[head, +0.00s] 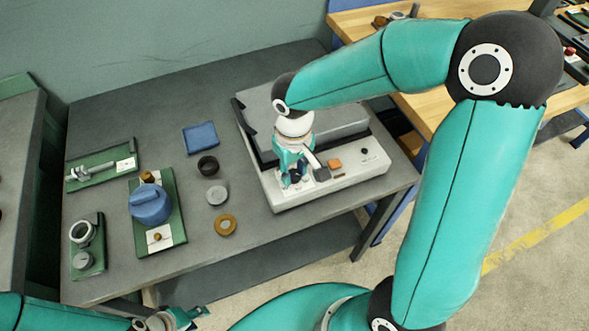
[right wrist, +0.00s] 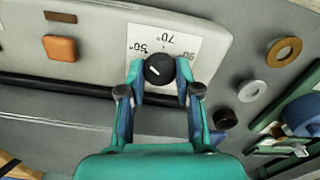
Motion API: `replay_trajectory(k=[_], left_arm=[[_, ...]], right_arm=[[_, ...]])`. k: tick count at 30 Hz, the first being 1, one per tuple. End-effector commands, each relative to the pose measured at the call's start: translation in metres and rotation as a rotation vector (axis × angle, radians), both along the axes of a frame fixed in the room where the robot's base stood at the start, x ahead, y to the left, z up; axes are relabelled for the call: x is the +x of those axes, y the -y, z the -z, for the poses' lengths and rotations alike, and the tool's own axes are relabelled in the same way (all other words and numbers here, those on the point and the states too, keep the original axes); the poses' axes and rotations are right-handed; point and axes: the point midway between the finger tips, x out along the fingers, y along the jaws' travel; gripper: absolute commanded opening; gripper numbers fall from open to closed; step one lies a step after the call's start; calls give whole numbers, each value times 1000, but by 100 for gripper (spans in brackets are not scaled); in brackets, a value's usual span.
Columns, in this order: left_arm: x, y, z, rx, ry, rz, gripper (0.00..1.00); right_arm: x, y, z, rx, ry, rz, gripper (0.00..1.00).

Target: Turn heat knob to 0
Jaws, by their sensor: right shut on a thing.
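The heat knob (right wrist: 159,69) is black and round with a short white pointer line on its left part. It sits on a white dial label (right wrist: 165,42) where 50°, 70° and 90° show upside down; I cannot tell exactly which mark the line meets. My right gripper (right wrist: 160,82) is shut on the knob, with a finger on each side. In the head view my right gripper (head: 292,175) reaches down to the front panel of the white machine (head: 330,196), largely covering the knob. My left gripper (head: 182,319) is at the bottom left edge, partly cut off, away from the machine.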

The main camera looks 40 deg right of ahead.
Motion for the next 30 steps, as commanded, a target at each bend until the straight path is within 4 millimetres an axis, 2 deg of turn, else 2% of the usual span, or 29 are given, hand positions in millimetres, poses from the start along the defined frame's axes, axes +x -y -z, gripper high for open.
replay_trajectory(k=[30], left_arm=[[0, 0, -10, 0, 0, 0, 40]], right_arm=[[1, -1, -2, -1, 6, -948, 0]])
